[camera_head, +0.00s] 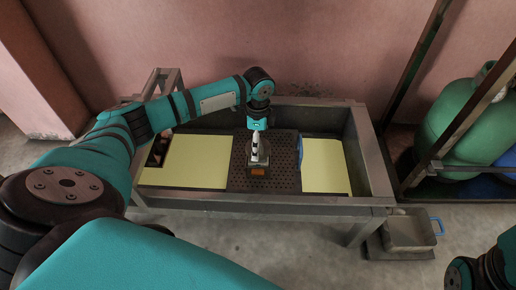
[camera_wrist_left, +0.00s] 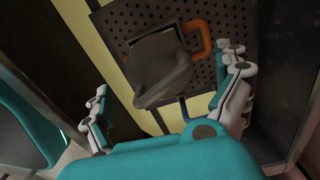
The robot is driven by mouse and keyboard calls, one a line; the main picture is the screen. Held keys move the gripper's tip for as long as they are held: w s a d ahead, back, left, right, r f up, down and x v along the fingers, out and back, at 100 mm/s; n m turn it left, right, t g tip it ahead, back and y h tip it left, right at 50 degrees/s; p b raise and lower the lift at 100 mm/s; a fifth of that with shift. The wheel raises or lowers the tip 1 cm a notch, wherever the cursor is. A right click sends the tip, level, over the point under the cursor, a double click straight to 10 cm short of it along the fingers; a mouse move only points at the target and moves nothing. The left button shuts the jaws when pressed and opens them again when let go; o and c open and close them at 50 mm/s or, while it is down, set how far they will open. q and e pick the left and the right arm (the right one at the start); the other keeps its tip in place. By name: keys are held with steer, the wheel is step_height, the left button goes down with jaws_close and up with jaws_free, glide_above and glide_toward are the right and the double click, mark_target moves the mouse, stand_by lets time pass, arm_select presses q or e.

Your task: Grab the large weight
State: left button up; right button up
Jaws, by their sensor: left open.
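The large weight, a dark grey block, sits on a perforated dark plate and shows between the fingers in the left wrist view (camera_wrist_left: 160,75). In the head view the weight (camera_head: 258,170) is partly hidden under my left gripper (camera_head: 256,152). My left gripper reaches down over it from above. In the left wrist view the gripper's two fingers (camera_wrist_left: 165,100) are spread wide, one on each side of the weight, with visible gaps. Nothing is held. My right gripper does not show; only a part of my right arm is at the bottom right of the head view.
The perforated plate (camera_head: 286,160) lies in a metal trough (camera_head: 352,140) between pale yellow panels (camera_head: 200,162). An orange handle (camera_wrist_left: 196,35) shows near the weight.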

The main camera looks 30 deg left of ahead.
arm_select(q)
step_height(320, 180, down, 2)
steer(key=shift+b, duration=0.3)
steer(key=shift+r, duration=0.1)
steer(key=c, duration=1.8)
steer(key=shift+o, duration=0.2)
steer(key=shift+r, duration=0.1)
